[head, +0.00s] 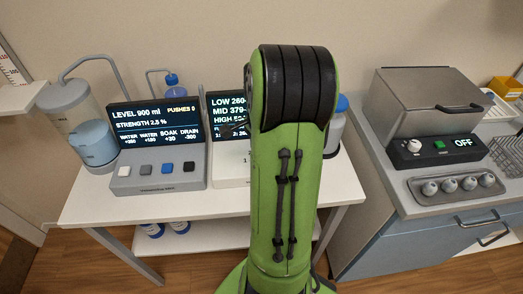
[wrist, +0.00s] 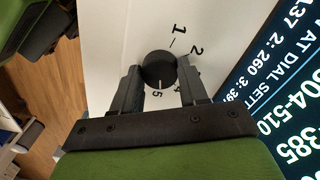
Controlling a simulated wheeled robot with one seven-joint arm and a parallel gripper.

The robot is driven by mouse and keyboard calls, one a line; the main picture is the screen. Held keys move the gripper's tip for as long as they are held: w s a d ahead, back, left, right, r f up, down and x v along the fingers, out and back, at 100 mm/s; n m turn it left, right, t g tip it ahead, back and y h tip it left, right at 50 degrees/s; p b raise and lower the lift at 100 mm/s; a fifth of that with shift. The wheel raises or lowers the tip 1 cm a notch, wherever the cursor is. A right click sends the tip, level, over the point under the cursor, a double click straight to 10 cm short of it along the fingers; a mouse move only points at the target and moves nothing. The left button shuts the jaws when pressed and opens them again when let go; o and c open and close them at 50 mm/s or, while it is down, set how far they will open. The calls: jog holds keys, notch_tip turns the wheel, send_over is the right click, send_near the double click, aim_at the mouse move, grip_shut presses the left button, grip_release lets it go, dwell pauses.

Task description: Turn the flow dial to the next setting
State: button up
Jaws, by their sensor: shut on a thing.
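The flow dial (wrist: 158,66) is a round black knob on a white panel in the wrist view. A white mark on it lies on the side toward the printed 5. The numbers 1, 2, 4 and 5 show around it; 3 is hidden behind the right finger. My gripper (wrist: 160,76) has one dark finger on each side of the knob and is shut on it. In the head view the white dial unit (head: 228,172) with its dark screen (head: 228,106) stands on the table. My green arm hides the dial and the gripper there.
A grey control box (head: 158,150) reading "LEVEL 900 ml" stands left of the dial unit on the white table (head: 95,205). Left of it is a clear tank (head: 68,105). At right are a grey lidded machine (head: 425,95) reading OFF and a tray of round items (head: 458,199).

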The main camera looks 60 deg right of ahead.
jog(key=shift+m, duration=0.5)
jog(key=o, duration=1)
jog(key=shift+o, duration=0.2)
jog(key=shift+r, duration=0.1)
notch_tip(320, 180, up, 16)
jog(key=p, duration=0.6)
jog(key=shift+f, duration=0.2)
